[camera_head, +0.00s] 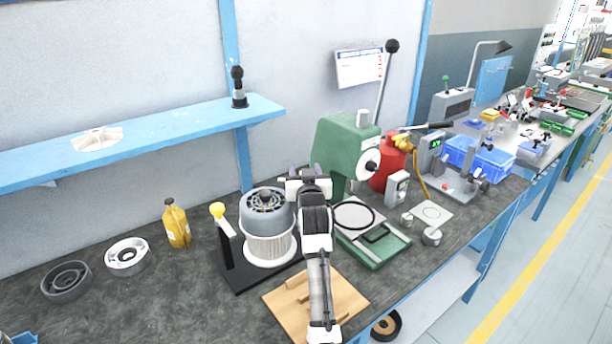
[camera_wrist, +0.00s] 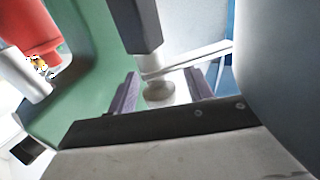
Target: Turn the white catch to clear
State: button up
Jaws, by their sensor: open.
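The blower (camera_head: 267,215), a grey motor on a white pleated filter, stands on a black base left of my gripper (camera_head: 306,171). My gripper is between the blower and the green machine (camera_head: 345,145). In the wrist view, my gripper (camera_wrist: 161,90) has its two purple fingers apart. A pale narrow bar (camera_wrist: 190,61) and a dark post (camera_wrist: 136,22) ending in a grey knob (camera_wrist: 158,90) show around and between the fingers. I cannot tell whether the pale bar is the white catch, or whether anything touches it. No catch is clearly visible in the head view.
A black upright with a yellow knob (camera_head: 217,210) stands left of the blower. A wooden board (camera_head: 283,303) lies in front. A red cylinder (camera_head: 387,172) stands behind right. A yellow bottle (camera_head: 177,224) and round parts (camera_head: 128,256) are at the left, with bare bench between.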

jog(key=s+d+b, duration=0.1)
jog(key=s+b, duration=0.3)
jog(key=s, duration=0.9)
jog(key=shift+s+d, duration=0.2)
jog(key=shift+s, duration=0.15)
jog(key=shift+c, duration=0.3)
